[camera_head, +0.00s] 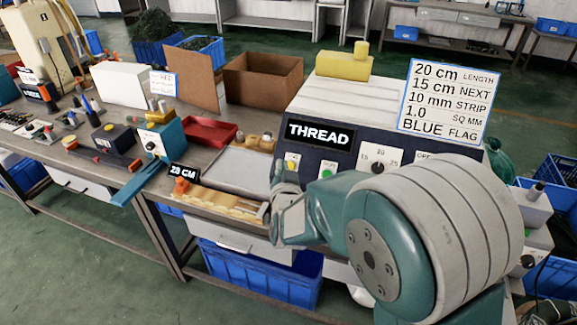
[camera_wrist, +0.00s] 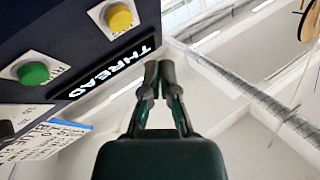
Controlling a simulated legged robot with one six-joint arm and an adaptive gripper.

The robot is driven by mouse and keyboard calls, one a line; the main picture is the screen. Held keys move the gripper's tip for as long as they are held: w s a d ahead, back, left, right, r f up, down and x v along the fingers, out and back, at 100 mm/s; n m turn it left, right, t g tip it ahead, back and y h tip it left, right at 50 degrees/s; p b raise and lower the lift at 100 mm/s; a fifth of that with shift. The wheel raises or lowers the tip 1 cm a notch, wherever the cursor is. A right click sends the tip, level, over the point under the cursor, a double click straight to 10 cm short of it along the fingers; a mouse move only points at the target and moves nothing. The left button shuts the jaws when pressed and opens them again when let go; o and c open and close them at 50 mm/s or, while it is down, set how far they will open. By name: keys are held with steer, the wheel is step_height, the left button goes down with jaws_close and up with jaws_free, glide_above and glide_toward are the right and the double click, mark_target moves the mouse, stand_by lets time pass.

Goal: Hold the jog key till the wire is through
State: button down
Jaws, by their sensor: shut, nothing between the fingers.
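The machine front (camera_head: 345,165) has a lit display reading THREAD (camera_head: 318,135). Below the display sit a yellow key (camera_head: 291,160) and a green key (camera_head: 326,172). My gripper (camera_head: 282,170) is just below the yellow key in the head view. In the wrist view the shut, empty fingertips (camera_wrist: 159,66) show beside the display, with the yellow key (camera_wrist: 119,17) up and left, uncovered, and the green key (camera_wrist: 33,73) farther left. Contact with a key is not visible. I cannot make out a wire.
A sign (camera_head: 444,100) lists 20 cm length and blue flag. A cardboard box (camera_head: 262,82) stands behind.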

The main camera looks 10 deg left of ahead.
steer(key=shift+w+d+f, duration=0.1)
steer(key=shift+w+f, duration=1.2)
steer(key=shift+w, duration=0.05)
stand_by(0.5)
steer(key=shift+w+d+f, duration=0.1)
steer(key=shift+w+f, duration=0.05)
steer(key=shift+w, duration=0.1)
steer(key=shift+w+f, duration=0.25)
steer(key=shift+f, duration=0.05)
stand_by(0.8)
steer(key=shift+r, duration=0.1)
stand_by(1.4)
steer(key=shift+s+r, duration=0.5)
steer(key=shift+s, duration=0.1)
steer(key=s+r, duration=0.3)
steer(key=shift+s+r, duration=0.2)
steer(key=shift+s, duration=0.1)
